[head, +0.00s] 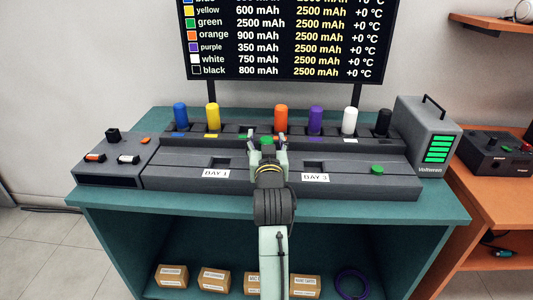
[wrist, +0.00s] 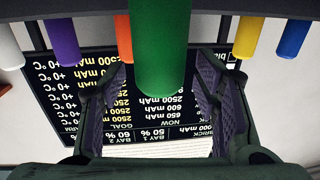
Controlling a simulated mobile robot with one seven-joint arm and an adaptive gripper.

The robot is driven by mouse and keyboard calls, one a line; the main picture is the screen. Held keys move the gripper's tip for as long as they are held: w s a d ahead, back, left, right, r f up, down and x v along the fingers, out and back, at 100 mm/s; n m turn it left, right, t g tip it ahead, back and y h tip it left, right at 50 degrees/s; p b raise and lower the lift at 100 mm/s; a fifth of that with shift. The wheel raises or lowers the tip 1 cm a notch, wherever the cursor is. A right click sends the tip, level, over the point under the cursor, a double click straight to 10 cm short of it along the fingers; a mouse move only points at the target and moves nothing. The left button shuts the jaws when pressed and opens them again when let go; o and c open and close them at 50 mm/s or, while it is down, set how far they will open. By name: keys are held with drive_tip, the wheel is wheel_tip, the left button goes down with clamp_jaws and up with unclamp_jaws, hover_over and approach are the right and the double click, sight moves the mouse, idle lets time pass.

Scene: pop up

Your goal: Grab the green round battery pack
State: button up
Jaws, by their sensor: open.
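The green round battery pack (wrist: 160,45) is an upright-looking cylinder, large in the wrist view, which shows the scene upside down. In the head view only its green top (head: 267,141) shows; my gripper and arm hide the rest. My gripper (head: 266,144) is open, with one finger on each side of the pack. In the wrist view the fingers of my gripper (wrist: 160,88) stand apart with visible gaps to the green pack. I cannot tell what the pack's base rests on.
Blue (head: 181,117), yellow (head: 212,117), orange (head: 281,119), purple (head: 315,121), white (head: 349,121) and black (head: 383,123) packs stand in the rear rack. A screen (head: 283,40) rises behind. A Volteron box (head: 428,135) stands at right. A low green button (head: 377,170) sits front right.

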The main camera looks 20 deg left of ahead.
drive_tip(key=shift+w, duration=0.1)
clamp_jaws()
idle(0.7)
